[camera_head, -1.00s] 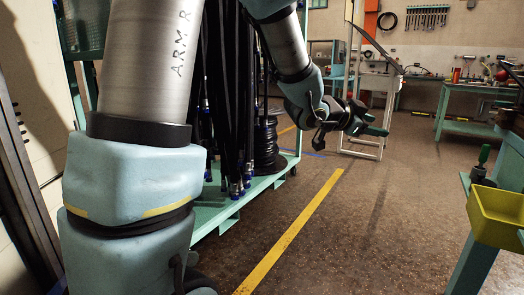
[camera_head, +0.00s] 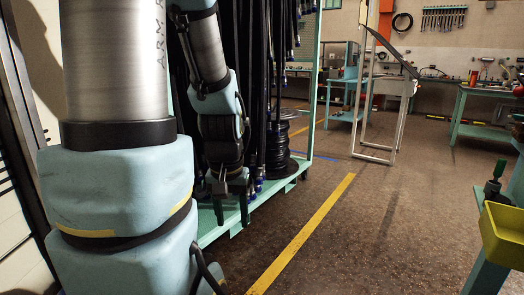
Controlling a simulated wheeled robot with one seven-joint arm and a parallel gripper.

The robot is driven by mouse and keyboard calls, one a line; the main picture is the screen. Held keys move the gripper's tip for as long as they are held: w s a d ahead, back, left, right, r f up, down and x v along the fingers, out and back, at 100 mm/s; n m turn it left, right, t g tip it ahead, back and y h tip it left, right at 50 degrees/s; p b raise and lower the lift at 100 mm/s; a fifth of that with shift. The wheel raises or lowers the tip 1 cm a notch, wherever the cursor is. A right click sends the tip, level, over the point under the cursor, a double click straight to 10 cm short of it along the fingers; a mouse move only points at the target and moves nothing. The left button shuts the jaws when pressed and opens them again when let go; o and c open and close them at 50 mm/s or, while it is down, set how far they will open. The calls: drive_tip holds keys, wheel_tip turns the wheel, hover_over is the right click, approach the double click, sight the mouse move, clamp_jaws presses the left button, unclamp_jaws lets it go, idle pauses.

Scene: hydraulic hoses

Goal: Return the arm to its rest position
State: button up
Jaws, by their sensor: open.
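My arm fills the left side of the head view, with a grey tube and pale teal joints. My gripper (camera_head: 231,200) hangs downward at the arm's end, in front of the hose rack. Its dark fingers are apart, and I see nothing between them. It is in front of the rack's teal base (camera_head: 284,184) in the picture; I cannot tell whether they touch.
Black hoses (camera_head: 285,70) hang on the rack, with a coiled stack (camera_head: 278,150) on its base. A yellow floor line (camera_head: 303,232) runs along open floor. A yellow bin (camera_head: 503,235) is at the right edge. A grey metal stand (camera_head: 388,120) is farther back.

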wheel_tip(320, 180, up, 14)
drive_tip(key=p, duration=1.2)
drive_tip(key=shift+o, duration=0.4)
idle(0.7)
